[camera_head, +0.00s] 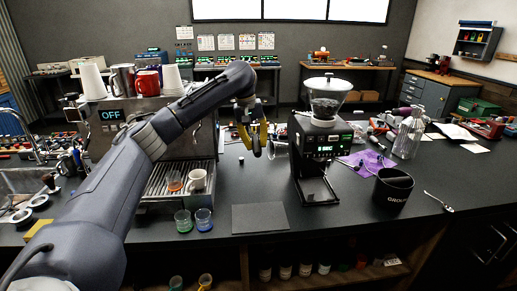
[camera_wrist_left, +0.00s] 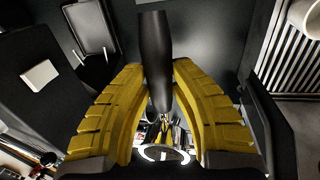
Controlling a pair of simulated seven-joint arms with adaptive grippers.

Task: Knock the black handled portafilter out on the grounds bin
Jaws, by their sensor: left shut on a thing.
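My left gripper (camera_head: 257,148), with yellow fingers, is in the middle of the head view, above the counter between the espresso machine and the grinder. It is shut on the black handled portafilter, whose shiny metal head (camera_head: 278,149) sticks out to the right of the fingers. In the left wrist view the black handle (camera_wrist_left: 155,50) runs between the yellow fingers, with a bright ring (camera_wrist_left: 163,153) below them that looks like the head's rim. The black grounds bin (camera_head: 393,190) stands upright on the counter at the right, apart from the gripper. My right gripper is not in view.
The grinder (camera_head: 322,135) stands between the gripper and the bin. The espresso machine (camera_head: 150,125) is at the left. A glass bottle (camera_head: 408,135), a purple cloth (camera_head: 368,162) and a spoon (camera_head: 438,201) are near the bin. A dark mat (camera_head: 260,218) lies in front.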

